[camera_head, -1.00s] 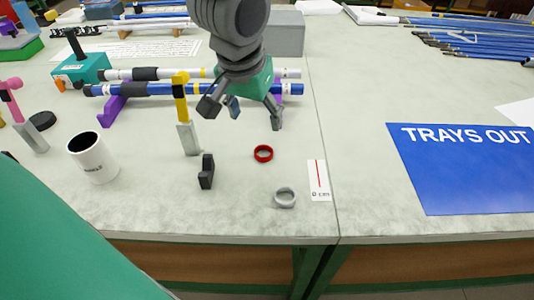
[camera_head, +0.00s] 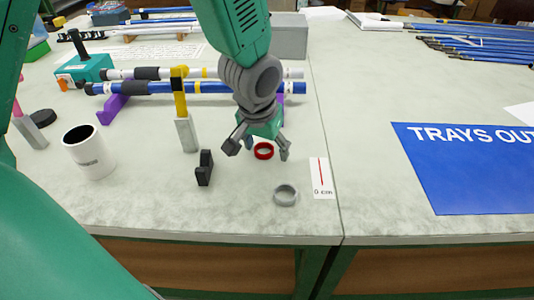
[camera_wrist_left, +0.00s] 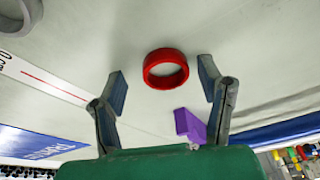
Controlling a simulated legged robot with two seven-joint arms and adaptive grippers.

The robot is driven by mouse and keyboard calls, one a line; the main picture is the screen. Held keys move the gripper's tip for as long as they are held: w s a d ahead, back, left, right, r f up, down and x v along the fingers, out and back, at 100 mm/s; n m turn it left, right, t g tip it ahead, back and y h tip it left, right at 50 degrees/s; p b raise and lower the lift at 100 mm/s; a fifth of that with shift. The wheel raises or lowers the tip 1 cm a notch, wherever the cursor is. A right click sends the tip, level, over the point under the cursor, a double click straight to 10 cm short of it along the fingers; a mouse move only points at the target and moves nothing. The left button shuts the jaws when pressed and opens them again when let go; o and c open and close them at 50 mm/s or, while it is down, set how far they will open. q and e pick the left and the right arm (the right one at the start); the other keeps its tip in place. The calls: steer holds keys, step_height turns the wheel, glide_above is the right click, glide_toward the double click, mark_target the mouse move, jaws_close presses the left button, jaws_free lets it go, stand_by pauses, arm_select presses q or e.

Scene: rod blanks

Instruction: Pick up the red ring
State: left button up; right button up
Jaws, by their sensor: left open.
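The red ring (camera_head: 264,151) lies flat on the grey table near its front part. My left gripper (camera_head: 257,148) is open above and around the ring in the head view, its fingers spread to either side. In the left wrist view the red ring (camera_wrist_left: 166,69) shows whole, a little beyond and between the two open fingertips of the left gripper (camera_wrist_left: 163,85), and no finger is seen to touch it. My right gripper is not in view.
A grey ring (camera_head: 286,195) and a scale card (camera_head: 321,178) lie close by. Blue rods (camera_head: 190,88) lie behind. A blue sign (camera_head: 470,170) lies right.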

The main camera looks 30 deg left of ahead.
arm_select(q)
steer(key=shift+s+a, duration=0.1)
steer(key=shift+a, duration=0.1)
steer(key=c, duration=0.7)
steer(key=shift+a, duration=0.2)
steer(key=c, duration=0.3)
steer(key=shift+a, duration=0.1)
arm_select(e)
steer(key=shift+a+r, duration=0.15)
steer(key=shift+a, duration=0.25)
